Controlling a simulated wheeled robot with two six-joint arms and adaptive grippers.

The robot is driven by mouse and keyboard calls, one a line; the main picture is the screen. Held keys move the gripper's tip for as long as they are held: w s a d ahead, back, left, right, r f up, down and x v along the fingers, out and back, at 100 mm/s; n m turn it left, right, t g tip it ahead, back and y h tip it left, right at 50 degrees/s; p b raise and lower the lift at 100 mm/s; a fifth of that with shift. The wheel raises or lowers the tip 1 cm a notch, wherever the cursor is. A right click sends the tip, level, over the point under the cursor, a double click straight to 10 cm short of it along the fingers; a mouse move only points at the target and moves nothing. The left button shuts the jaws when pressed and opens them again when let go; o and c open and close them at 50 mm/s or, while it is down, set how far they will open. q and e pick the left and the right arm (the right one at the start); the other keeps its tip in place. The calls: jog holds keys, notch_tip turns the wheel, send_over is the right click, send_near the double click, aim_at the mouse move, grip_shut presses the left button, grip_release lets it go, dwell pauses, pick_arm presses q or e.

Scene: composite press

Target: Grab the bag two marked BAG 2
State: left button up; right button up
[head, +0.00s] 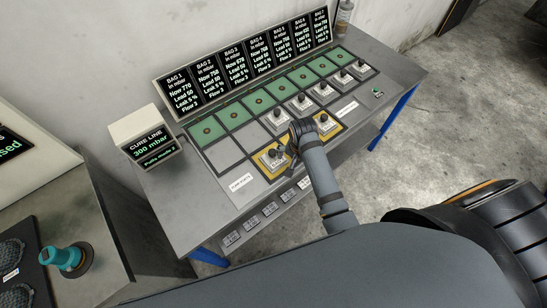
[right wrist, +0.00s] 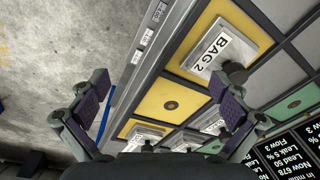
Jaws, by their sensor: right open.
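BAG 2 is a flat pale bag with a dark fitting. In the right wrist view its label reads BAG 2 (right wrist: 213,52), and it lies on a yellow square at the top. In the head view the bag (head: 271,160) on the front-left yellow square appears to be the same one. My right gripper (head: 290,143) is over the tray at that bag's right side. In the right wrist view my right gripper (right wrist: 163,95) has its fingers spread and holds nothing; BAG 2 lies beyond the right finger. My left gripper is not in view.
An empty yellow square (right wrist: 168,103) with a round port lies beside BAG 2. Another bag (head: 326,122) sits on a yellow square to the right, with several bags behind. Readout screens (head: 245,60) line the back. A cure line box (head: 146,137) stands left.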

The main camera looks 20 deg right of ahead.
aim_at(274, 153)
jog(key=w+a+r+m, duration=0.1)
jog(key=w+a+r, duration=0.1)
jog(key=w+a+r+m+g, duration=0.1)
jog(key=w+a+r+m, duration=0.1)
jog(key=w, duration=0.1)
jog(key=w+a+r+m, duration=0.2)
jog(key=shift+w+r+y, duration=0.15)
jog(key=shift+r+y, duration=0.05)
jog(key=shift+y, duration=0.1)
notch_tip(274, 153, down, 5)
jog(key=shift+d+f+p, duration=0.15)
jog(key=shift+f+p, duration=0.05)
jog(key=shift+p, duration=0.35)
jog(key=shift+f, duration=0.25)
jog(key=f, duration=0.2)
jog(key=f+p, duration=0.1)
jog(key=f, duration=0.1)
jog(key=shift+s, duration=0.3)
jog(key=shift+f, duration=0.35)
jog(key=c, duration=1.7)
